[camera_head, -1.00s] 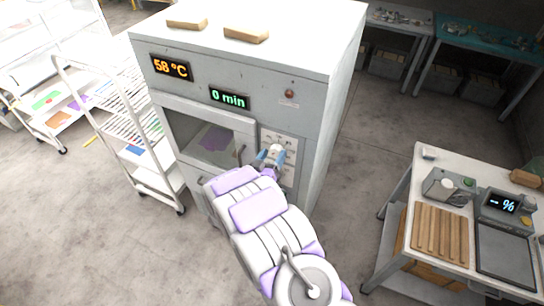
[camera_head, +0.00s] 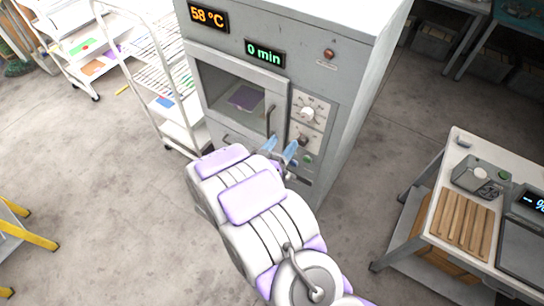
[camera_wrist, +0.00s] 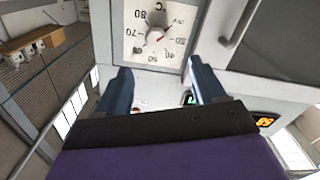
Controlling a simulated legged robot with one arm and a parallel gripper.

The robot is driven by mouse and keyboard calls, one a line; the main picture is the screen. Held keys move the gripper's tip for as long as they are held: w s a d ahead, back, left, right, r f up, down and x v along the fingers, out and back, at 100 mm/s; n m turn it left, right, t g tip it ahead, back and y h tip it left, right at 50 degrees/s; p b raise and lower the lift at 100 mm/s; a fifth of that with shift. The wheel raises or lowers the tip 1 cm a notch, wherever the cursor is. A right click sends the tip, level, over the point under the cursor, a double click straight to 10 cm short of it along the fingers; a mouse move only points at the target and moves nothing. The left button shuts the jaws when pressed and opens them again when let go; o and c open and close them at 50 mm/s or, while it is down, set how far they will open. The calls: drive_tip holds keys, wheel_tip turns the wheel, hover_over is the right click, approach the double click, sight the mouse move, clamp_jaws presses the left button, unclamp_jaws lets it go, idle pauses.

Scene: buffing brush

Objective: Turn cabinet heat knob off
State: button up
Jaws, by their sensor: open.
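The grey cabinet (camera_head: 345,120) stands ahead, with a display reading 58 °C and another reading 0 min. Its white heat knob (camera_head: 307,114) sits on a square dial plate right of the door; in the wrist view the knob (camera_wrist: 154,37) shows at the top centre, its dial marked in °C. A second, dark knob (camera_head: 302,139) is lower on the panel. My gripper (camera_head: 281,147) is open, its two blue fingers below the heat dial in the head view. In the wrist view my gripper (camera_wrist: 160,75) has nothing between its fingers, and the knob is beyond the fingertips.
The cabinet door (camera_head: 235,95) with its window and handle is shut, left of the dial. A white rack trolley (camera_head: 165,85) stands left of the cabinet. A workbench (camera_head: 445,240) with a slatted wooden board is at the right. The floor between is clear.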

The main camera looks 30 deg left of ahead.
drive_tip(key=shift+s+a+b, duration=0.15)
drive_tip(key=shift+s+b, duration=0.15)
drive_tip(key=shift+s, duration=2.05)
